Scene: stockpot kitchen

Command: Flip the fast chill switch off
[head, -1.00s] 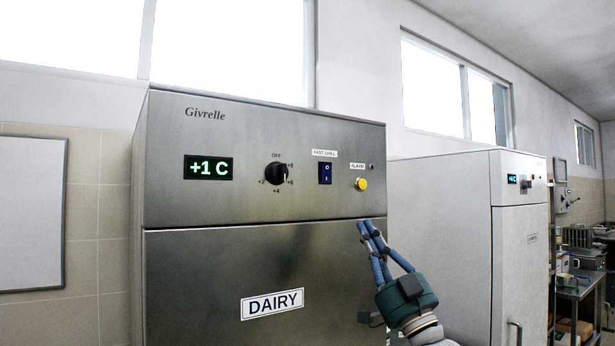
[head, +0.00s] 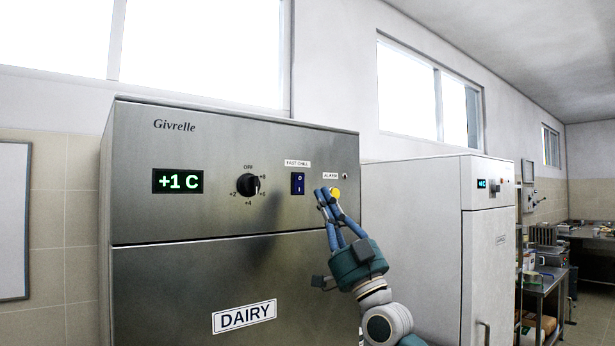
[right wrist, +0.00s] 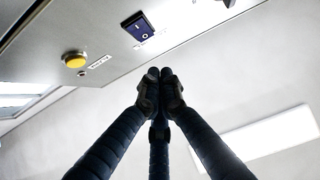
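The fast chill switch (head: 298,184) is a blue rocker under a "FAST CHILL" label on the upper panel of the steel dairy fridge (head: 180,290). It also shows in the right wrist view (right wrist: 139,27), beyond my fingertips. My right gripper (head: 325,192) is just right of the switch in the head view, in front of the panel by the yellow alarm button. In the right wrist view my right gripper's (right wrist: 160,73) fingertips are together with nothing between them, apart from the switch. My left gripper is not in view.
The yellow alarm button (head: 336,193) is partly behind my right fingers. Left of the switch are a black dial (head: 248,186) and a green "+1 C" display (head: 178,181). A second fridge (head: 415,230) stands to the right.

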